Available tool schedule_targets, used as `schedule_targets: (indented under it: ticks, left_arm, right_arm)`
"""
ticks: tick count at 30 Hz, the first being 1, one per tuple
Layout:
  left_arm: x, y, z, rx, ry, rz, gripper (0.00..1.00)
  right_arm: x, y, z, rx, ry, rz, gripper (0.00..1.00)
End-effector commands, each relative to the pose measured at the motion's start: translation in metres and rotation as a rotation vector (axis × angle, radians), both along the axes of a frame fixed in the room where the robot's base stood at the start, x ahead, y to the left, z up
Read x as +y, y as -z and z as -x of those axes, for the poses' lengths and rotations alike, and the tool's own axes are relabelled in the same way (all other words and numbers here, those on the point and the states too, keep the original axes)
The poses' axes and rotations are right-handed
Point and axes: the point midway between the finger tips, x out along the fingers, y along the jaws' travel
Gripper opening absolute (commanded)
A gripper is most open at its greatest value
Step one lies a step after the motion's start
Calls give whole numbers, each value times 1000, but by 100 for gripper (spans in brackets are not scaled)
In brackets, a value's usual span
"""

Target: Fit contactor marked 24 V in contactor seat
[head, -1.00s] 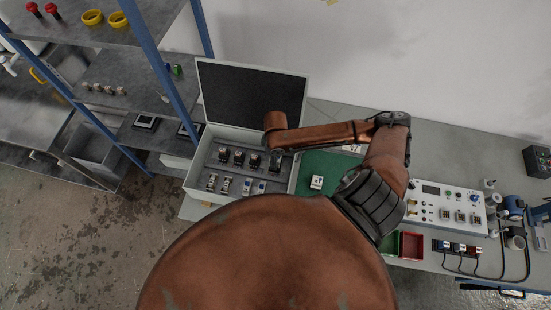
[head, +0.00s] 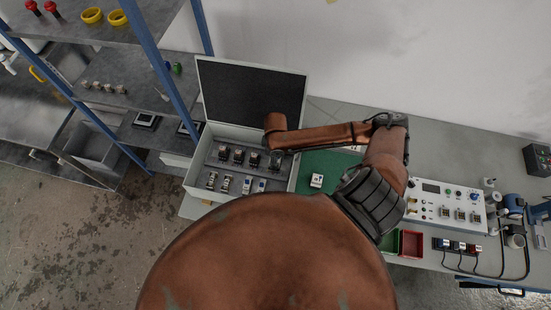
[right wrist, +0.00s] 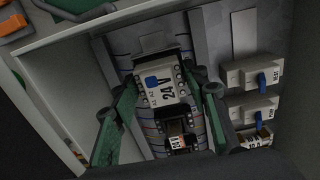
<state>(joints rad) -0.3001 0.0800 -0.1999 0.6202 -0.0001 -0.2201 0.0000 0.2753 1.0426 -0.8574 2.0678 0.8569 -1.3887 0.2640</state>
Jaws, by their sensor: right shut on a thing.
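The contactor marked 24 V (right wrist: 165,88) is a pale block with a blue square and dark screw terminals. In the right wrist view it is between the two green fingers of my right gripper (right wrist: 165,105), which is shut on it. In the head view my right gripper (head: 275,160) is at the right end of a row of dark contactors (head: 238,157) in the open case (head: 198,178). I cannot tell whether the held contactor is lifted clear. I cannot make out a contactor seat. My left gripper is not in view.
Another contactor (right wrist: 178,142) is close below the held one. White modules with blue levers (right wrist: 250,75) are to the right in the right wrist view. A small white device (head: 317,181) lies on the green mat (head: 318,163). A panel (head: 440,203) and a red bin (head: 411,244) are further right.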

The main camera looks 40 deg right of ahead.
Motion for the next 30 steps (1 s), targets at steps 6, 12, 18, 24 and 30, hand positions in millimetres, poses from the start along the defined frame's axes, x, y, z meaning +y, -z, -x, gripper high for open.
schedule_targets:
  ticks: [6,12,18,24,30]
  left_arm:
    - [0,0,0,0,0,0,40]
    - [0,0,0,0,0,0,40]
    - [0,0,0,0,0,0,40]
    - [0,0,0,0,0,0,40]
    - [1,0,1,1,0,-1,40]
  right_arm:
    - [0,4,0,0,0,0,12]
    - [0,5,0,0,0,0,12]
    - [0,4,0,-1,0,-1,53]
    - [0,4,0,-1,0,-1,62]
    - [0,4,0,0,0,0,62]
